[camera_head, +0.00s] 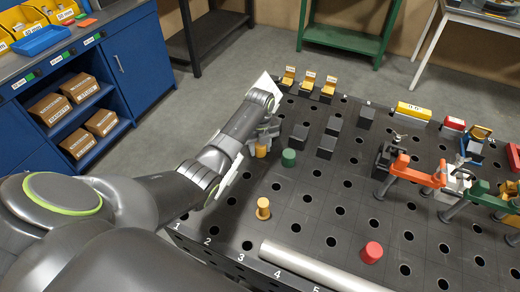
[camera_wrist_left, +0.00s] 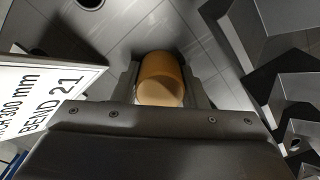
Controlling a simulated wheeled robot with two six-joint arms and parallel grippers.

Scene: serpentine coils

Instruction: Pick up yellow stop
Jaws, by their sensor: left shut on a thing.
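My left gripper (camera_head: 262,142) is at the left part of the dark perforated table (camera_head: 318,215). It is shut on a yellow stop (camera_head: 261,151), a small cylinder whose lower part shows below the fingers. In the left wrist view the held yellow stop (camera_wrist_left: 161,80) sits between the two fingers, with its round end facing the camera. I cannot tell whether its far end touches the table. A second yellow stop (camera_head: 263,208), with a wider base, stands upright on the table nearer the front. My right gripper is not in view.
A green cylinder (camera_head: 289,158) stands close to the left gripper. Dark blocks (camera_head: 326,147) are behind it. A red cylinder (camera_head: 371,252) and a long pale tube (camera_head: 318,268) are near the front. A lettered white plate (camera_wrist_left: 45,95) is beside the wrist.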

